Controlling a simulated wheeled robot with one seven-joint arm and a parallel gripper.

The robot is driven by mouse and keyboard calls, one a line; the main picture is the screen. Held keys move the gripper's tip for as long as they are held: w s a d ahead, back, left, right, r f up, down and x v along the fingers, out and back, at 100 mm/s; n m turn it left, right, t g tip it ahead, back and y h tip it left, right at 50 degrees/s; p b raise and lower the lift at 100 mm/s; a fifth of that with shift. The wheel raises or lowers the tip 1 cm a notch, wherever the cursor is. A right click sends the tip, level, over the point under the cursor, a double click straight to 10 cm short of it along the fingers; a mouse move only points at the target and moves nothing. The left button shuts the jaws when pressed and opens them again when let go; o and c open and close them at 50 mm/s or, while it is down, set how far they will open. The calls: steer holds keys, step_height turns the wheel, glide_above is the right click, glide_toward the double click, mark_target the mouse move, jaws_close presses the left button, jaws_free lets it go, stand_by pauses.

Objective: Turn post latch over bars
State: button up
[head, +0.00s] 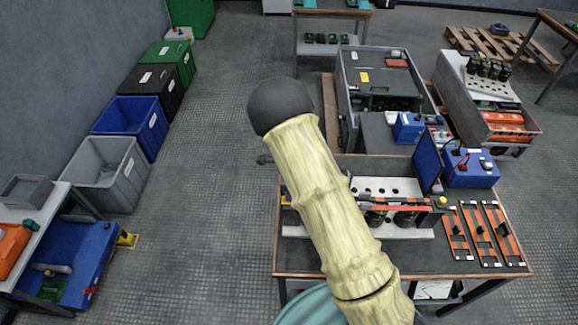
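The capacitor bank stands on the bench, with a white plate with holes (402,187) at its back and dark round capacitors (376,218) below. Orange-red bars with black ends (408,207) run across the capacitors at the front. A yellow knob (442,201) is at the right end of the bars; I cannot tell whether it belongs to the post latch. My pale, ribbed arm with a dark round joint crosses the view and covers the left part of the bank. I cannot make out my gripper; a small dark shape beside the arm is unclear.
Several orange and black strips (480,235) lie on the bench's right side. A blue panel (427,162) rises behind the bank, near a blue box (470,168). A grey cabinet (378,75) stands behind. Bins, including a grey one (107,172), line the left wall. The floor between is clear.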

step_height(320, 180, up, 15)
steer(key=b, duration=0.1)
steer(key=shift+b, duration=0.3)
steer(key=shift+d, duration=0.1)
steer(key=s+d+r+n+t, duration=0.1)
steer(key=s+d+r+n, duration=0.1)
steer(key=s+d+n, duration=0.5)
steer(key=s+d+r+n+t, duration=0.1)
steer(key=s+d+r+n, duration=0.2)
steer(key=s+d+n, duration=0.5)
steer(key=s+n, duration=0.3)
steer(key=shift+s+n+t, duration=0.3)
steer(key=shift+d, duration=0.1)
